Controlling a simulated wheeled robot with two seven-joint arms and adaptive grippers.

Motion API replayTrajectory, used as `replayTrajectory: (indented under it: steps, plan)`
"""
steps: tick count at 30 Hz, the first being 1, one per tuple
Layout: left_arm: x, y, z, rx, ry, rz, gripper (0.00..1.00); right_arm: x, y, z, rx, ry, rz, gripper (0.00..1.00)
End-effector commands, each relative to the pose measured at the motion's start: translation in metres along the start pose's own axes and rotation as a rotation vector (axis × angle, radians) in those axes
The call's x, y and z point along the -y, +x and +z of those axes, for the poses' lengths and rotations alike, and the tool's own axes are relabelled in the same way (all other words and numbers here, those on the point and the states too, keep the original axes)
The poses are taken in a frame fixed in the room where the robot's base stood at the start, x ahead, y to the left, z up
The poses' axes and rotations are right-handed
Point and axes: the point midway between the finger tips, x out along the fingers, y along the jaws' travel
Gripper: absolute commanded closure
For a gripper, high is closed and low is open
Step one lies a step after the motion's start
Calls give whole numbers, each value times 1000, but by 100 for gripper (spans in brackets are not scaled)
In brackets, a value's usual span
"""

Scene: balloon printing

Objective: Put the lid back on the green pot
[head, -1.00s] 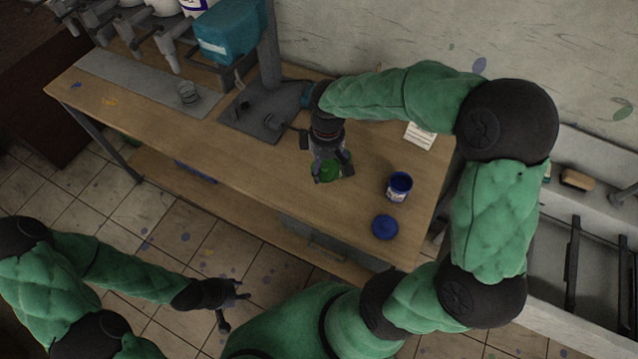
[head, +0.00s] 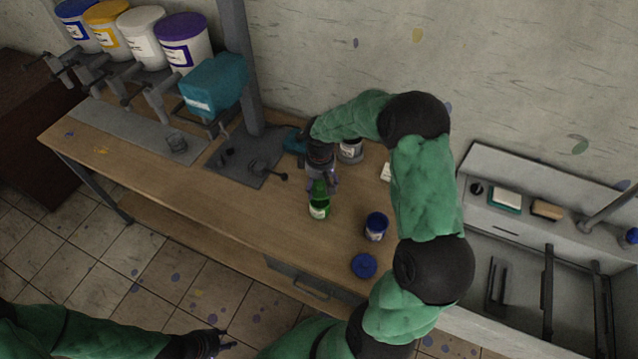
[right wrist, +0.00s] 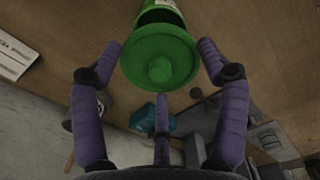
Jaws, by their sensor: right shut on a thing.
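The green pot (head: 320,210) stands upright on the wooden bench, its label facing the front. My right gripper (head: 320,184) is just behind and above it, shut on the green lid (head: 318,187). In the right wrist view the round lid (right wrist: 160,62), with its knob, sits between the fingertips (right wrist: 160,52). The pot (right wrist: 160,14) shows beyond the lid with part of its dark mouth uncovered. I cannot tell whether lid and rim touch. My left gripper (head: 218,342) is low at the bottom of the head view, away from the bench; its fingers are too small to read.
An open blue pot (head: 376,226) and its blue lid (head: 364,266) are to the right of the green pot. A grey-labelled pot (head: 350,151) stands behind my right gripper. A machine base (head: 240,160) is to the left. The bench front-left is clear.

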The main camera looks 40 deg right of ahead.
Motion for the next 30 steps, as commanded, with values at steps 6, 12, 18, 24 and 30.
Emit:
replayTrajectory:
  steps: [6, 12, 18, 24, 30]
  plan:
    - [5, 14, 0, 0, 0, 0, 61, 0, 21, 0, 2, 0, -1, 38]
    - [9, 25, -1, 0, 0, 0, 61, 0, 38, 0, 1, -1, 0, 38]
    - [11, 31, -1, 0, 0, 0, 61, 0, 48, 0, 0, -1, 0, 38]
    - [11, 31, -1, 0, 0, 0, 61, 0, 49, 0, 0, -1, 0, 38]
    - [11, 31, -1, 0, 0, 0, 61, 0, 48, 0, 0, -1, 0, 38]
